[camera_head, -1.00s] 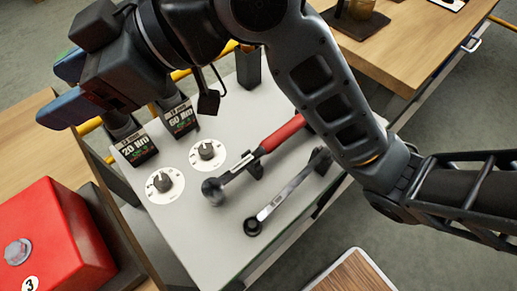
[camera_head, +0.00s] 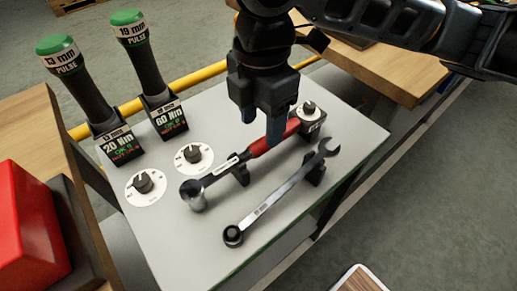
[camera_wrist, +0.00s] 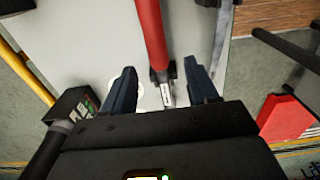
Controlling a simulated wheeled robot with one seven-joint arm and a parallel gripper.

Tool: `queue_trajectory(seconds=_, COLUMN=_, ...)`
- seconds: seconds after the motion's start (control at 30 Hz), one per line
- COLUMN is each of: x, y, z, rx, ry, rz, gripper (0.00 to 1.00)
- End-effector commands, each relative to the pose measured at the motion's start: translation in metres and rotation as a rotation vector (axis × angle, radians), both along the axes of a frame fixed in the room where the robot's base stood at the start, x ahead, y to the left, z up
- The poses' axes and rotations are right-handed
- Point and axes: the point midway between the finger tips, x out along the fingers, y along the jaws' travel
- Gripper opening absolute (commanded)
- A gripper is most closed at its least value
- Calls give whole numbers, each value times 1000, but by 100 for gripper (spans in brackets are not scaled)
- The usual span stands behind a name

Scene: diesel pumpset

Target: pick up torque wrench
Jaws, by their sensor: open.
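The torque wrench has a red handle (camera_head: 288,130) and a dark ratchet head (camera_head: 193,193). It lies in rests on the grey table top, slanting from lower left to upper right in the head view. My gripper (camera_head: 262,126) is open, pointing down, with its blue fingers at the wrench's handle. In the wrist view, the red handle (camera_wrist: 152,35) runs up the picture, between the lines of the two open fingers (camera_wrist: 162,85), with clear space on both sides. I cannot tell the exact height of the fingertips over the handle. My gripper hides part of the handle.
A silver spanner (camera_head: 285,192) lies parallel in front of the torque wrench. Two dials (camera_head: 194,156) and two upright green-capped tools (camera_head: 140,50) stand at the left. A knobbed block (camera_head: 310,116) stands by the handle's far end. A red box (camera_head: 30,225) is at far left.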

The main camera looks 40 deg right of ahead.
Motion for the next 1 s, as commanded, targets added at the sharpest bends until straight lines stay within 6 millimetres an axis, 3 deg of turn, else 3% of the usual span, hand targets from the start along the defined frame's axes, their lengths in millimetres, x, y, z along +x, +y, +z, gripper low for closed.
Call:
queue_trajectory(seconds=0.43, x=3, y=3, z=-56, rx=3, ry=-1, rz=-1, gripper=58)
queue_trajectory(seconds=0.77, x=3, y=3, z=-64, rx=3, ry=-2, rz=1, gripper=58)
queue_trajectory(seconds=1.0, x=3, y=3, z=-63, rx=3, ry=-2, rz=1, gripper=37)
